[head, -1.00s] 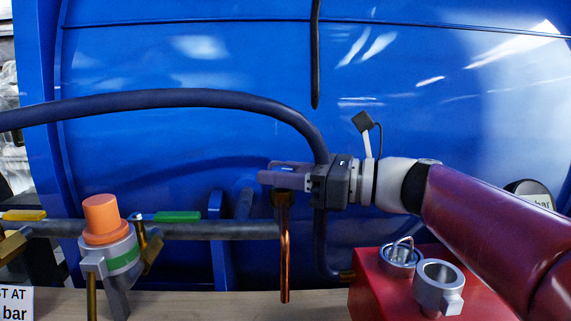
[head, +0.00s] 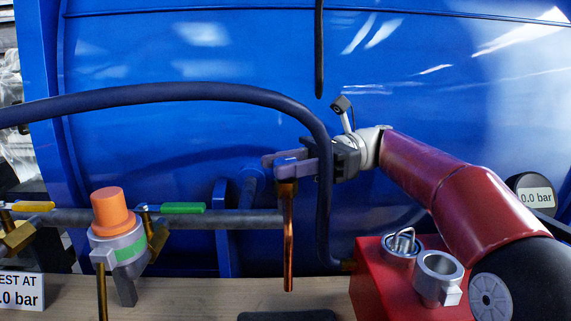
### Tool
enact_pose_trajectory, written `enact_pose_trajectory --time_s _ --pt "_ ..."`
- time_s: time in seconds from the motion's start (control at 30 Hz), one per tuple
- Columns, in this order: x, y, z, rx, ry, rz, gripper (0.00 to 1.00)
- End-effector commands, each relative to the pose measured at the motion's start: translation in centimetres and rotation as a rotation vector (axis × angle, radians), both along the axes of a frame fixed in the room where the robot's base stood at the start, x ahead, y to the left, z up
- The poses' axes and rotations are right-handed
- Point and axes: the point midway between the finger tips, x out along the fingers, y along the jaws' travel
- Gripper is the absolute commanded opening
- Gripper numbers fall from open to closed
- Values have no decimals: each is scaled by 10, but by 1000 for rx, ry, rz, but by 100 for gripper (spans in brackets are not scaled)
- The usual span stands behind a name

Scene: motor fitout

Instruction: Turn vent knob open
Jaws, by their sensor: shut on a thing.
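My gripper (head: 274,165) is at the right end of the grey pipe, with its purple fingers pointing left. It is shut on the vent knob, at the top of the brass fitting (head: 287,188). The fingers hide most or all of the knob, so I cannot read its angle. A copper tube (head: 288,245) hangs straight down from the fitting. Both fingers show, one behind the other.
An orange-capped regulator (head: 112,212), green lever (head: 182,208) and yellow lever (head: 33,206) sit left. A red box (head: 378,285) with metal cups stands below my arm. A gauge (head: 535,195) reads 0.0 bar.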

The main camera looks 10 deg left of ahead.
Motion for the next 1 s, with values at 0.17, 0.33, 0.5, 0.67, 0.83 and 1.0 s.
enact_pose_trajectory --time_s 0.17,0.33,0.5,0.67,0.83,1.0 --pt "1 0 0 1 1 48 11" --pt "0 0 0 -1 -1 66 11" --pt "0 0 0 -1 0 69 11" --pt "0 0 0 -2 -1 68 11" --pt "0 0 0 -1 0 68 51" --pt "0 0 0 -1 -1 68 55"
